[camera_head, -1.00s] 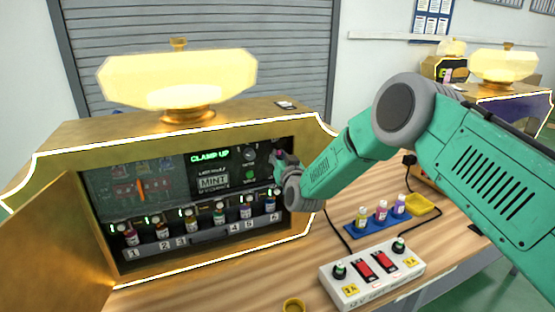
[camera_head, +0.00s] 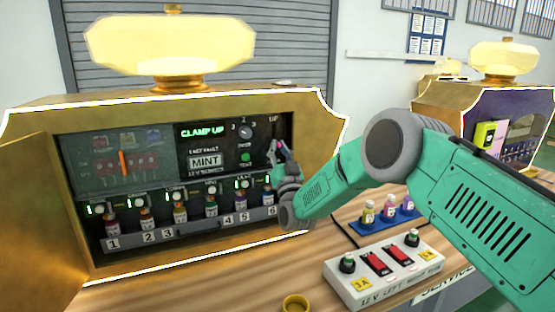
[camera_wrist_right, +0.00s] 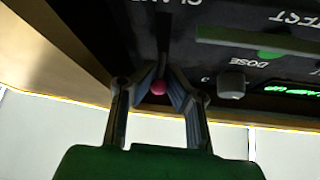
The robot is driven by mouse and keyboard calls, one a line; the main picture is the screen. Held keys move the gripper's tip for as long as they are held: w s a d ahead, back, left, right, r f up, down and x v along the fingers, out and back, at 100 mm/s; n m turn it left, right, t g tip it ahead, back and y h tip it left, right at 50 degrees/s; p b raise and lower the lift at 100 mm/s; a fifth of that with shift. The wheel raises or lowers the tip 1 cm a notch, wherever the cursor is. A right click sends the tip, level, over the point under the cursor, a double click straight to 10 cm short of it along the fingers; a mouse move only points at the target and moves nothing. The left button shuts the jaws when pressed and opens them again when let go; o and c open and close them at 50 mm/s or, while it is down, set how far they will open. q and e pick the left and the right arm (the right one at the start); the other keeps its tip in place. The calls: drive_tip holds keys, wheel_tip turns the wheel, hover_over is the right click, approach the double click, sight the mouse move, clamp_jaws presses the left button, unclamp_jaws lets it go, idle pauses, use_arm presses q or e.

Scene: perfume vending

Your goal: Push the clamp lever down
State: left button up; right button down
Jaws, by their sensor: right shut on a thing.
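The clamp lever's round pink knob (camera_wrist_right: 158,87) sits between the fingertips of my right gripper (camera_wrist_right: 160,88) in the right wrist view. The lever's dark stem runs up from the knob there. In the head view my right gripper (camera_head: 281,158) is at the right end of the vending machine's panel, below the "UP" mark, and largely hides the lever. It is shut on the knob. The panel display (camera_head: 203,132) reads "CLAMP UP" in green. My left gripper is not in view.
The gold machine (camera_head: 200,106) has its door (camera_head: 35,220) open at left. Several small bottles stand in its numbered rack (camera_head: 190,233). A white switch box (camera_head: 383,272) and bottles in a blue rack (camera_head: 395,222) are on the wooden table, under my right arm.

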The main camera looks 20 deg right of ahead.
drive_tip(key=shift+a+f, duration=0.1)
drive_tip(key=shift+f, duration=0.4)
drive_tip(key=c, duration=1.6)
unclamp_jaws()
drive_tip(key=shift+s, duration=0.1)
drive_tip(key=shift+r, duration=0.15)
drive_tip(key=v, duration=1.2)
